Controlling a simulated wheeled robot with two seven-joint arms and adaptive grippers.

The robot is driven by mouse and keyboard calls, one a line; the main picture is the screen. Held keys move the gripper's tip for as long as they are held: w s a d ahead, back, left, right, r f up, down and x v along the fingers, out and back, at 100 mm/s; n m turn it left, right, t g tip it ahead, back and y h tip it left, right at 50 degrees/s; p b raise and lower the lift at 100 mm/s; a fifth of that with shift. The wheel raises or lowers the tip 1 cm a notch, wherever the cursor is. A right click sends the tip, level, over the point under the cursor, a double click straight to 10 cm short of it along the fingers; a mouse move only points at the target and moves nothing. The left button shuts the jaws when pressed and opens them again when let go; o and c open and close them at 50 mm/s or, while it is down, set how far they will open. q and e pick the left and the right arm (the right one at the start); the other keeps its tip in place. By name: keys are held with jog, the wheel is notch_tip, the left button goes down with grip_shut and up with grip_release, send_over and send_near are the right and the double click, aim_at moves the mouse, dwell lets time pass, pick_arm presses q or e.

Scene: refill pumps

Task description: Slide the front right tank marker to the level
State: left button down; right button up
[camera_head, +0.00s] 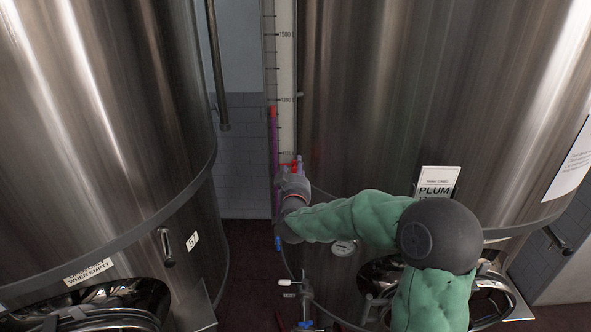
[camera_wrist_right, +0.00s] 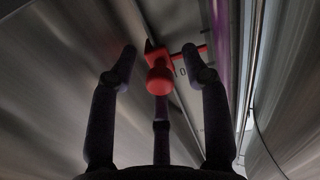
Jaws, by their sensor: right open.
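The red marker (camera_head: 294,166) sits on the scale of the sight gauge (camera_head: 285,70), on the left side of the right steel tank (camera_head: 380,90). In the right wrist view, the marker's red knob (camera_wrist_right: 159,80) lies between the open fingers (camera_wrist_right: 160,62), with no clear contact. My left gripper is out of view.
Another large steel tank (camera_head: 100,110) stands at the left, with a narrow gap between the tanks. A PLUM sign (camera_head: 438,182) is on the right tank. A valve with a white handle (camera_head: 291,283) is below my right gripper. A vertical pipe (camera_head: 217,70) hangs in the gap.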

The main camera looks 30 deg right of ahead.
aim_at(294, 116)
jog(key=shift+d, duration=0.1)
grip_shut()
notch_tip(294, 116, up, 16)
jog(key=p, duration=1)
jog(key=shift+f, duration=0.2)
grip_release()
jog(key=shift+f, duration=0.1)
jog(key=shift+w+a, duration=0.15)
jog(key=shift+a, duration=0.15)
